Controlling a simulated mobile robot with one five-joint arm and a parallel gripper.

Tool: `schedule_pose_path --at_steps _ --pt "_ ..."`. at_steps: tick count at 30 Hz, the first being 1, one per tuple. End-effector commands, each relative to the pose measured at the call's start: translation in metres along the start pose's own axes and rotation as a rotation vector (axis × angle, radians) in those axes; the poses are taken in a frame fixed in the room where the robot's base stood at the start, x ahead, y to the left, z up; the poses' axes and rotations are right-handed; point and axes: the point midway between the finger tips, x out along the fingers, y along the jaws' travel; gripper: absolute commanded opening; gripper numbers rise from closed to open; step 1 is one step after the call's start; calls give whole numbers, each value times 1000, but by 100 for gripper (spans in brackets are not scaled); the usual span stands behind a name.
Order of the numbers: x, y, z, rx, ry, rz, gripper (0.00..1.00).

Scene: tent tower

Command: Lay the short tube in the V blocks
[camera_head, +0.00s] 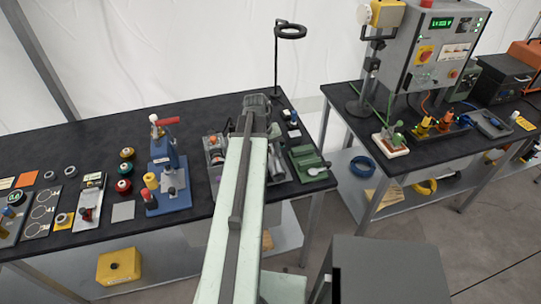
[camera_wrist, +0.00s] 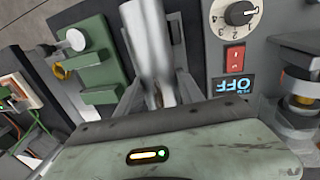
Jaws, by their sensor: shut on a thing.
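A shiny metal tube (camera_wrist: 150,45) stands out from my gripper (camera_wrist: 160,92) in the wrist view, running up the picture between the grey fingers. The gripper is shut on it. Its far end runs out past the top edge of the view.
A green fixture (camera_head: 308,163) with a pale knob lies right of my arm; it also shows in the wrist view (camera_wrist: 88,68). A grey unit with a dial (camera_wrist: 238,14) and red switch (camera_wrist: 235,58) stands close by. A blue press (camera_head: 170,175) stands left.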

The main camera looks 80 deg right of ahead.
Motion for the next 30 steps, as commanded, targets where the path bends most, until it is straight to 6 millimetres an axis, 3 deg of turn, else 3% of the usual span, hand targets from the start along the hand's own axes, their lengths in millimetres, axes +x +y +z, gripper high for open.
schedule_pose_path --at_steps 26,27,29,30 --pt "6 0 0 1 0 0 0" --pt "5 0 0 1 0 0 53" --pt "5 0 0 1 0 0 69" --pt "5 0 0 1 0 0 70"
